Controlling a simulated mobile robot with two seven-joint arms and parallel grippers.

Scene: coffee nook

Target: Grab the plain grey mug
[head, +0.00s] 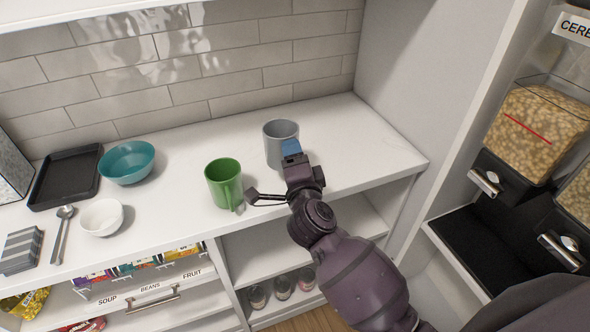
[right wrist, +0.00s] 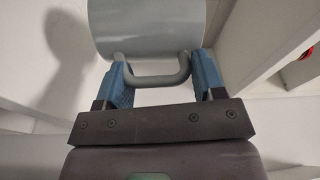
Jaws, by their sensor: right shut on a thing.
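The plain grey mug (head: 277,151) stands upright on the white counter, right of the green mug (head: 221,178). My right gripper (head: 290,147) is at the near side of the grey mug, with its blue finger pads at the handle. In the right wrist view, the grey mug (right wrist: 146,30) fills the top, and its handle lies between the two fingers of my right gripper (right wrist: 160,78). The gripper is shut on the handle. The mug's base is partly hidden by the gripper in the head view. My left gripper is not in view.
A teal bowl (head: 127,161), white bowl (head: 102,217), black tray (head: 50,181) and spoon (head: 62,232) are on the counter (head: 165,220) at left. A side wall (head: 410,80) and cereal dispensers (head: 533,128) stand at right. The counter right of the grey mug is clear.

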